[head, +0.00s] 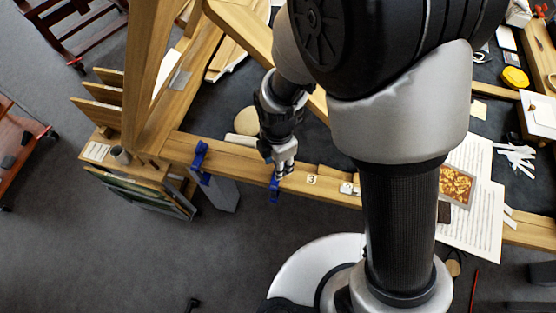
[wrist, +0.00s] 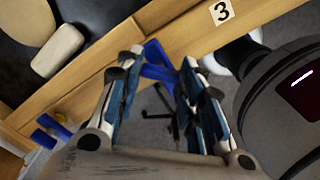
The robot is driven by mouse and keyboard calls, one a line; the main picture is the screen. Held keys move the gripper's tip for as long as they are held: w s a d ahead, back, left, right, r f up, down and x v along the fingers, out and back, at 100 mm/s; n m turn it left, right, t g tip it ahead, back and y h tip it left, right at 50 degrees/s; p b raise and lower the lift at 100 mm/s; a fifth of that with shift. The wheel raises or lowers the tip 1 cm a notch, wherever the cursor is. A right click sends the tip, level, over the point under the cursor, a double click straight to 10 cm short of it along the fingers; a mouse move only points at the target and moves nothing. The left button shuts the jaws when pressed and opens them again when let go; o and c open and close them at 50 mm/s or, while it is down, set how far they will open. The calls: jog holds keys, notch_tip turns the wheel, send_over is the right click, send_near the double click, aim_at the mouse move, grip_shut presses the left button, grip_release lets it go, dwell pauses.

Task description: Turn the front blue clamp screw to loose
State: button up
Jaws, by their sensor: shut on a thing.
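A blue clamp (head: 274,190) sits on the front edge of the wooden rail, left of a "3" label. In the wrist view its blue part (wrist: 156,56) lies between my fingertips. My gripper (head: 279,172) points down at this clamp and is shut on its screw; the fingers hide part of it. A second blue clamp (head: 200,156) sits farther left on the same rail, apart from my gripper. It also shows at the lower left of the wrist view (wrist: 48,132).
The wooden rail (head: 235,160) runs across the bench front, with a "3" label (head: 311,180) on it. A wooden upright (head: 152,75) rises at left. A pale round pad (head: 247,121) lies behind the rail. Paper sheets (head: 482,215) lie at right. Open floor lies in front.

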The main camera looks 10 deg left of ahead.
jog(key=n, duration=1.4)
dwell(0.4)
jog(key=o, duration=1.1)
jog(key=shift+c, duration=0.2)
jog(key=shift+r, duration=0.15)
notch_tip(320, 180, up, 7)
jog(key=shift+r, duration=0.15)
